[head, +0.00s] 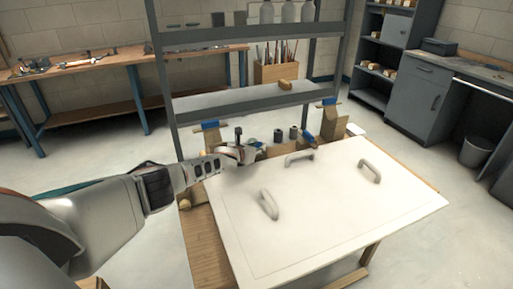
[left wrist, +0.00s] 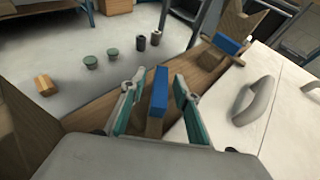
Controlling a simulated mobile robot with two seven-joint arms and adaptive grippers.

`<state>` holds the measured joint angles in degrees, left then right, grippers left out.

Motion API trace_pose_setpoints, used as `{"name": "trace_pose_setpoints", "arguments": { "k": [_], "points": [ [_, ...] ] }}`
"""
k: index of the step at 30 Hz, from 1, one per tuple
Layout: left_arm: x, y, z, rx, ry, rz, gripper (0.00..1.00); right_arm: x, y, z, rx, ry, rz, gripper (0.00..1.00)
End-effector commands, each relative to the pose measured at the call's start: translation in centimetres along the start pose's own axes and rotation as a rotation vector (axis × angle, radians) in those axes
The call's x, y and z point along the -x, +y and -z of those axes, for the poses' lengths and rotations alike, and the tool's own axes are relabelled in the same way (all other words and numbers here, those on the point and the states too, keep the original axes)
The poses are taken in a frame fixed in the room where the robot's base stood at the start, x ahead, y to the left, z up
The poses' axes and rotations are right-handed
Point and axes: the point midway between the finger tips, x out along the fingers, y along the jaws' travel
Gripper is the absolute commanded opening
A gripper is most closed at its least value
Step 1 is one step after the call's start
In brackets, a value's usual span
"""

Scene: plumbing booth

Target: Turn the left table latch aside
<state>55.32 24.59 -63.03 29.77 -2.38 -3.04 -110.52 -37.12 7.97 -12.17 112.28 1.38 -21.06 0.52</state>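The left table latch (left wrist: 159,92) is a blue upright block on a wooden base at the edge of the white panel (head: 330,225). In the left wrist view it stands between the two teal-lined fingers of my left gripper (left wrist: 156,100), which is open, with gaps on both sides of the latch. In the head view my left gripper (head: 241,154) is at the panel's far left corner and partly hides the latch (head: 259,146). A second blue latch (head: 308,138) stands farther right, and shows in the left wrist view (left wrist: 228,44). My right gripper is not in view.
The panel carries several grey handles; one (left wrist: 252,100) is right of my left gripper. A shelf rack (head: 250,101) with blue-topped wooden pieces (head: 210,125) stands behind. Dark cylinders (head: 279,135) and a wooden knob (left wrist: 44,85) are nearby.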

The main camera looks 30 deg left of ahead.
Motion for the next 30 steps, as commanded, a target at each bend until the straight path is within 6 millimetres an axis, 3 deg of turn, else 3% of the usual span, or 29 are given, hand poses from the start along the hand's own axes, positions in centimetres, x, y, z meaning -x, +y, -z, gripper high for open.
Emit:
{"name": "trace_pose_setpoints", "arguments": {
  "k": [16, 30],
  "points": [
    [0.7, 0.1, -0.2, 0.000, -0.003, 0.001, 0.31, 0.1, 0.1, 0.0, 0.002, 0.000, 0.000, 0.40],
    [4.5, 0.1, -0.1, 0.000, -0.001, 0.001, 0.31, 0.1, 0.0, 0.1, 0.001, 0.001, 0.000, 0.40]
  ]
}}
